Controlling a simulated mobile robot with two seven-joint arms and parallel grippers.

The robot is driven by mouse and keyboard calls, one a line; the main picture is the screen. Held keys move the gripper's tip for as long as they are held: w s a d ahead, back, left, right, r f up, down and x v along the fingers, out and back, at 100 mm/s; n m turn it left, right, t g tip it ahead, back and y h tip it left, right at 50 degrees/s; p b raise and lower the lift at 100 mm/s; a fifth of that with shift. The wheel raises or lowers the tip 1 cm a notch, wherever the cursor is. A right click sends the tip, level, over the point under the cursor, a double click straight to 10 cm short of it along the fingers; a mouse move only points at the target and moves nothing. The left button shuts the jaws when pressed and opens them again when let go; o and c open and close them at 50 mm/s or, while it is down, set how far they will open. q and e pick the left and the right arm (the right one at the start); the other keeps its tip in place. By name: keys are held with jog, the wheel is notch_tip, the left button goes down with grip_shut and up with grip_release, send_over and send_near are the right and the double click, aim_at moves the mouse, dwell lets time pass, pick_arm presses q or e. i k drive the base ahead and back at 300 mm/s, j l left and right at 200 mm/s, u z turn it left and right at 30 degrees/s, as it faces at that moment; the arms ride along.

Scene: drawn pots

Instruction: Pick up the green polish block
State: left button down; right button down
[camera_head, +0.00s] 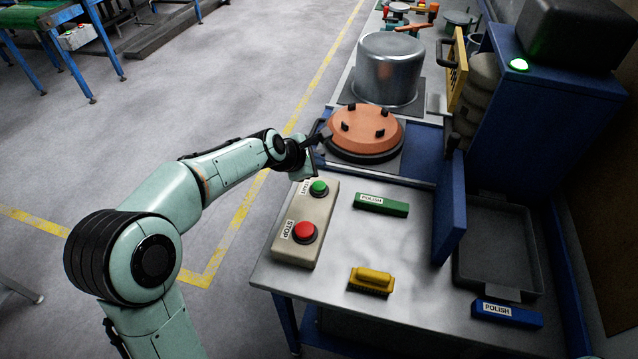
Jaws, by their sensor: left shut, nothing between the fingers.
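The green polish block (381,205) lies flat on the grey table, in the middle, with a white POLISH label on its top. My left gripper (322,137) is shut and empty. It is up and to the left of the green block, apart from it, near the edge of the round copper-coloured fixture (366,130). Its fingertips are small and partly lost against the dark parts there. My right gripper is not in view.
A button box (307,222) with green and red buttons stands left of the block. A blue upright panel (450,210) stands to the right. A metal pot (388,68) stands behind.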

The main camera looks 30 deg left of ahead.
aim_at(362, 201)
jog(key=k+j, duration=0.15)
jog(key=k, duration=0.35)
jog(key=k+j, duration=0.15)
jog(key=k, duration=0.35)
